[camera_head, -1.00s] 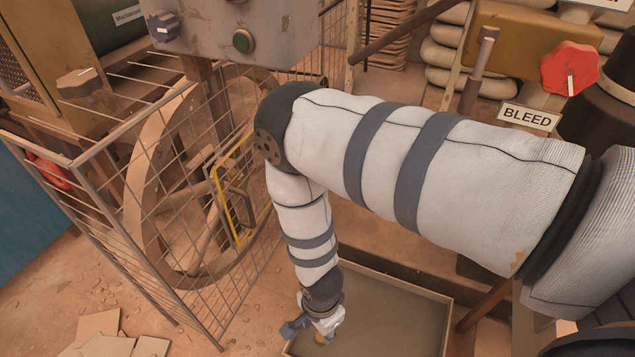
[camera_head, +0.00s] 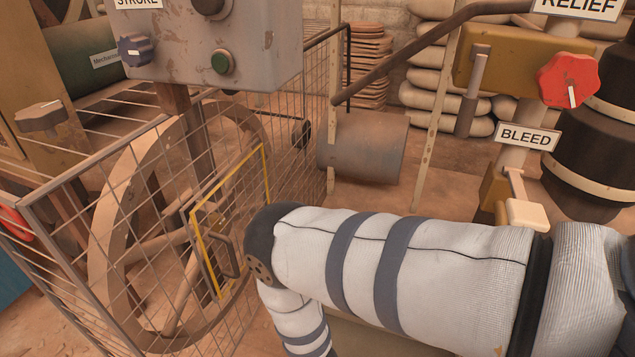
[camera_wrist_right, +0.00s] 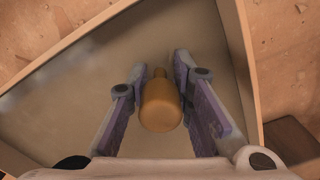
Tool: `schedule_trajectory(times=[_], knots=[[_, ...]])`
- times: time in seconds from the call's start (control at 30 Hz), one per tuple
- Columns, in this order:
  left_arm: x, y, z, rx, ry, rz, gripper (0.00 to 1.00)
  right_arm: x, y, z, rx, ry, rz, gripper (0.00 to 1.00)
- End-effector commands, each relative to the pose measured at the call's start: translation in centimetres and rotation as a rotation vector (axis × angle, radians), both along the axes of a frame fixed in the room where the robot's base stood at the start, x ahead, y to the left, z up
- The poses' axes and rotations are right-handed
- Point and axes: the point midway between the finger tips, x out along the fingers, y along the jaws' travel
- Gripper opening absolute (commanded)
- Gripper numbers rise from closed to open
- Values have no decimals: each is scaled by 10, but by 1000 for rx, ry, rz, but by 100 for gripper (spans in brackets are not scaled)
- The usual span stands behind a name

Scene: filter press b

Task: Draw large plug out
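A smooth brown plug (camera_wrist_right: 160,106), wide at its near end with a narrow neck beyond, shows in the right wrist view. The fingers of my right gripper (camera_wrist_right: 160,72) stand on both sides of it. They are close to the plug, but I cannot tell whether they press on it. The shallow tray (camera_wrist_right: 70,90) lies behind the plug. In the head view, my right gripper and the plug are below the picture, and my arm covers most of the tray. My left gripper is not in view.
A wire cage with a yellow-edged door (camera_head: 229,220) surrounds a large wheel (camera_head: 110,220) at left. A grey control box (camera_head: 215,45) is above it. A red knob (camera_head: 568,80), a BLEED sign (camera_head: 527,137) and a pale lever (camera_head: 526,214) are at right.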

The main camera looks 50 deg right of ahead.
Motion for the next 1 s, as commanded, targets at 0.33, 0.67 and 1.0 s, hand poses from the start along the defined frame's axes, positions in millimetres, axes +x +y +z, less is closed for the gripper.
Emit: schedule_trajectory(times=[0.33,0.67,1.0], knots=[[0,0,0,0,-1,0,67,0,0,1,0,1,0,0],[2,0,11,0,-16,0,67,0,0,18,-1,0,-2,0],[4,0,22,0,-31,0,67,0,0,35,-1,0,-1,0]])
